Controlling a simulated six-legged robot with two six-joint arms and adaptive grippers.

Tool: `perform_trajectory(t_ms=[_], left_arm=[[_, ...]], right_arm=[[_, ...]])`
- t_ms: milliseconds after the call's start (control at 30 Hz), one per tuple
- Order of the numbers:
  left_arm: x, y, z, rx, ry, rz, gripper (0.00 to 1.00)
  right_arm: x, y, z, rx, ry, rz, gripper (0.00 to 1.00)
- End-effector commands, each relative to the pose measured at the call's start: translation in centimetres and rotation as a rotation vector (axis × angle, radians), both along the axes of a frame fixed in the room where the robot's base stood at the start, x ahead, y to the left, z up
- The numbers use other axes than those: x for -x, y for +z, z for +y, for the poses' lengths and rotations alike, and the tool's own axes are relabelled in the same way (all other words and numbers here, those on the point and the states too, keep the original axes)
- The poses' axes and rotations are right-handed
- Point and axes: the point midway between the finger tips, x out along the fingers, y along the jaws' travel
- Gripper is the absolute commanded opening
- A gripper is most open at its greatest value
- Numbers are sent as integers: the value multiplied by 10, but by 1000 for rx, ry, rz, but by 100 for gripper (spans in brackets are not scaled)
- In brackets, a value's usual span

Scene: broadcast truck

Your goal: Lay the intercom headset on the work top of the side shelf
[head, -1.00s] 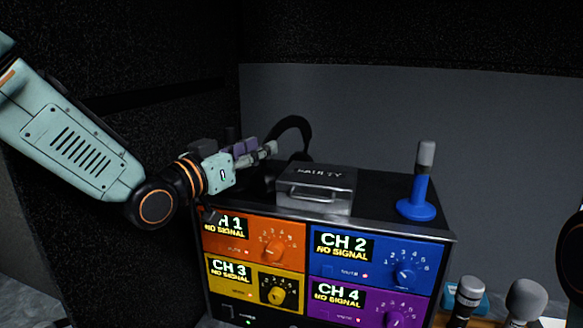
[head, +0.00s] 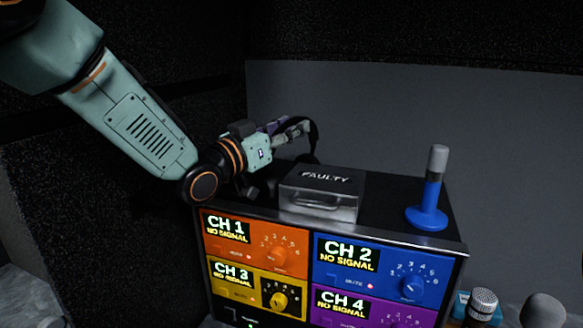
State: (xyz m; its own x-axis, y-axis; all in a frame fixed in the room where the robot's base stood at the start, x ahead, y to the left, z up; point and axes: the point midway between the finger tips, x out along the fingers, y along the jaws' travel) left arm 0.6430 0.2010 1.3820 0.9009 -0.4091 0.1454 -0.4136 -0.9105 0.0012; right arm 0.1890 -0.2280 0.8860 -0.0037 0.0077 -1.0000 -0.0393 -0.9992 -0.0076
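The intercom headset shows as a black curved band (head: 314,141) at the back left of the equipment rack's top. The rest of it is hidden behind my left gripper and the silver box, or lost against the dark top. My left gripper (head: 302,130) reaches over the rack's left side, with its fingertips at the band, overlapping it in the picture. I cannot tell whether the fingers are closed on the band or just in front of it. My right gripper is not in view. I cannot make out the side shelf.
The rack (head: 385,190) has coloured channel panels. On its top stand a silver box marked FAULTY (head: 322,192) and a blue stand with a grey-tipped post (head: 430,200). Microphones (head: 482,302) stand low at the right. A dark wall is close on the left.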

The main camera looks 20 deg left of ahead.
Motion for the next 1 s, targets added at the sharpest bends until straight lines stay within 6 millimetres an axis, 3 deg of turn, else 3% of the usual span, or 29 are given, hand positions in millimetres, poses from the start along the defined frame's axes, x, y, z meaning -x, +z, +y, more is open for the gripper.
perform_trajectory(t_ms=[200,467,900,1000], left_arm=[[-22,4,-11,-2,-1,0,38],[-25,3,-12,0,0,0,38],[-25,3,-12,0,0,-1,2],[-25,4,-12,0,0,-1,0]], right_arm=[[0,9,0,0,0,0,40],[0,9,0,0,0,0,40],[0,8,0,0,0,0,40],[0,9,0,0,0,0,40]])
